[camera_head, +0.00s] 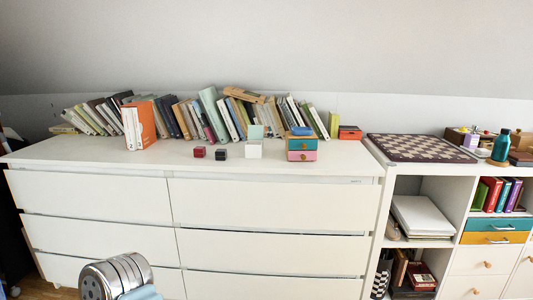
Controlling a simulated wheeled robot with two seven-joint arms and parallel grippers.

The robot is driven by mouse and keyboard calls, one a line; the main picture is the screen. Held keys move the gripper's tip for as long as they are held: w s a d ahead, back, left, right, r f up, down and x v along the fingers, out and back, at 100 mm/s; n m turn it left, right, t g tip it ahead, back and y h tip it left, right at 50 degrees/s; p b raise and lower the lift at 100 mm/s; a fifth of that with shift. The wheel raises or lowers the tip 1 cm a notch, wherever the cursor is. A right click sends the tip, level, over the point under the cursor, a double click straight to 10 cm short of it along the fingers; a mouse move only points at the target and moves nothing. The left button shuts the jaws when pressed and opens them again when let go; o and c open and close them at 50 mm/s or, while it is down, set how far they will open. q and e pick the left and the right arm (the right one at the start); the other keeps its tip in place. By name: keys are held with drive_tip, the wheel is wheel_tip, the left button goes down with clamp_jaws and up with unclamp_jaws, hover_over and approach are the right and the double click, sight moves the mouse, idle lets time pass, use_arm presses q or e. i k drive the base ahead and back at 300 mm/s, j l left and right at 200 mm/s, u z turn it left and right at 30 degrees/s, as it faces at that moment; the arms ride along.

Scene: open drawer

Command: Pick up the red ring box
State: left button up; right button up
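A small dark red box (199,152), which looks like the red ring box, sits on top of the white dresser (70,155) near its front edge, left of centre. It looks closed. A small black box (221,153) stands just to its right, with a narrow gap between them. Neither of my grippers shows in the head view. A silver rounded part of my own body is at the bottom left, well below the dresser top.
A white open box (254,149) and a small teal and pink drawer unit (301,150) stand to the right. Leaning books (211,112) line the back. An orange binder (139,127) stands at left. A chessboard (420,147) lies on the right shelf. The front strip of the dresser top is mostly clear.

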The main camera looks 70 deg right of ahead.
sight(199, 152)
drive_tip(key=z, duration=2)
